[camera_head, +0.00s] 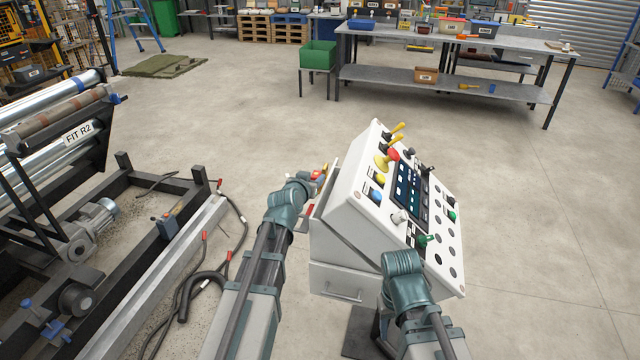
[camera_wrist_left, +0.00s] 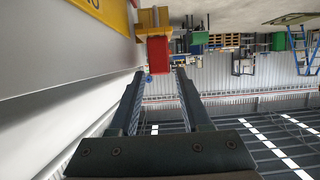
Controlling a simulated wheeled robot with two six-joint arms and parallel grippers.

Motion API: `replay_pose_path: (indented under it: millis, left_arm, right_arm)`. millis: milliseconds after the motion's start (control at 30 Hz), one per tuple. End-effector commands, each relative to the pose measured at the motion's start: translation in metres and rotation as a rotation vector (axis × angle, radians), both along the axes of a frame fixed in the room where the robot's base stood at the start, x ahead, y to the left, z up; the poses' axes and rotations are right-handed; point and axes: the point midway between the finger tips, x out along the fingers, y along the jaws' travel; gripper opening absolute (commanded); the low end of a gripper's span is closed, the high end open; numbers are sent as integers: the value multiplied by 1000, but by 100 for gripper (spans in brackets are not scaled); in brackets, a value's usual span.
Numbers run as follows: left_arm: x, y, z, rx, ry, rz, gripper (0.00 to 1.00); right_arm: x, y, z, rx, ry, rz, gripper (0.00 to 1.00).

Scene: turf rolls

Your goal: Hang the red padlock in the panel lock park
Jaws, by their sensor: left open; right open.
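A red block-shaped body, which looks like the red padlock (camera_wrist_left: 158,54), shows in the left wrist view against a yellow part (camera_wrist_left: 155,20) beside the panel's side wall. I cannot tell whether it hangs from that part. My left gripper (camera_wrist_left: 161,72) is open, with its fingertips on either side just below the red body. In the head view the left gripper (camera_head: 308,182) is at the left side of the white control panel (camera_head: 345,215), by small red and yellow parts. My right arm's wrist (camera_head: 404,263) is at the panel's front edge; its jaws are hidden.
The panel's sloped face carries yellow, red, green and black controls and a dark screen (camera_head: 408,190). A roller frame (camera_head: 165,250) with cables (camera_head: 205,280) stands at left. A steel workbench (camera_head: 440,75) and green bin (camera_head: 318,55) stand behind. The floor between is clear.

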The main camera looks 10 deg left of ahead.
Motion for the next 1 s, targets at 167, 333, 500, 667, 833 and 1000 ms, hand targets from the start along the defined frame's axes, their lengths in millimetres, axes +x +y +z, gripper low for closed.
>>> replay_pose_path:
  millis: [167,333,500,667,833,1000]
  left_arm:
    - [17,6,-9,0,0,1,48]
    - [16,6,-8,0,0,1,48]
    - [16,5,-8,0,0,1,22]
    - [16,5,-8,0,0,1,0]
    - [16,5,-8,0,0,1,0]
    - [16,5,-7,0,0,1,0]
  right_arm:
    - [0,0,-9,0,0,0,50]
    - [0,0,-8,0,0,0,50]
    - [0,0,-8,0,0,0,50]
    - [0,0,-8,0,0,0,50]
    - [0,0,-8,0,0,0,50]
    - [0,0,-7,0,0,0,50]
